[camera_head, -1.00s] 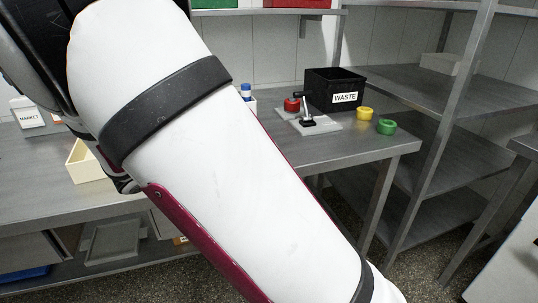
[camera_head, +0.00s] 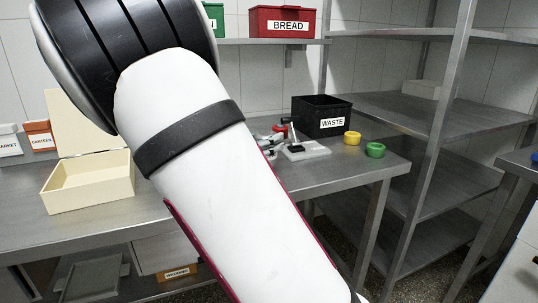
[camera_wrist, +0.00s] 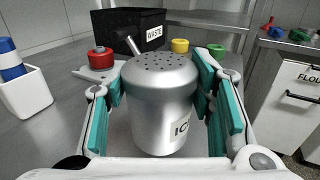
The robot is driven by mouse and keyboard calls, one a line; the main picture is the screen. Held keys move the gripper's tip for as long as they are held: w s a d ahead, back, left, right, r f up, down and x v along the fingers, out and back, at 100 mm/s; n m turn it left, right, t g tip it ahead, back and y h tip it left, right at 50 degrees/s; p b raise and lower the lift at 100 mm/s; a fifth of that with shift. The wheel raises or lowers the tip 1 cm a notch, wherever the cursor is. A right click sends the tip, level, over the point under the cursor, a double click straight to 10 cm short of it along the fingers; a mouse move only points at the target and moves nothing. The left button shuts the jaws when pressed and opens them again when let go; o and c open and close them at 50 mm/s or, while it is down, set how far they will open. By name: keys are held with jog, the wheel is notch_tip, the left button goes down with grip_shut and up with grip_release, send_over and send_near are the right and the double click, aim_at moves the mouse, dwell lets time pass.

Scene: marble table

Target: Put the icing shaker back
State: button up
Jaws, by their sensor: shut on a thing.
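The icing shaker (camera_wrist: 160,105) is a silver metal can with a perforated domed top. It stands upright in the wrist view, with a label reading "IC" partly showing low on its front right. My gripper (camera_wrist: 160,82) is shut on it, with teal finger pads on its left and right sides. In the head view my arm covers the shaker. I cannot tell whether the shaker's base touches the table.
Beyond the shaker are a black WASTE box (camera_head: 321,117), a white board (camera_head: 304,150), a red round item (camera_wrist: 101,57), and yellow (camera_head: 352,138) and green (camera_head: 375,150) ones. A white holder (camera_wrist: 26,94) stands left. A cream box (camera_head: 88,184) sits on the metal table.

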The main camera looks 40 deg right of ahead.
jog(key=shift+w+d, duration=0.1)
jog(key=shift+d, duration=0.35)
jog(key=shift+w+d+f+b, duration=0.1)
jog(key=shift+d+f+b, duration=0.15)
jog(key=shift+f, duration=0.55)
jog(key=shift+d+f+b, duration=0.2)
jog(key=shift+f+b, duration=0.05)
jog(key=shift+f, duration=0.55)
jog(key=shift+f, duration=0.15)
jog(key=o, duration=1.4)
jog(key=shift+f+b, duration=0.15)
jog(key=shift+b, duration=0.45)
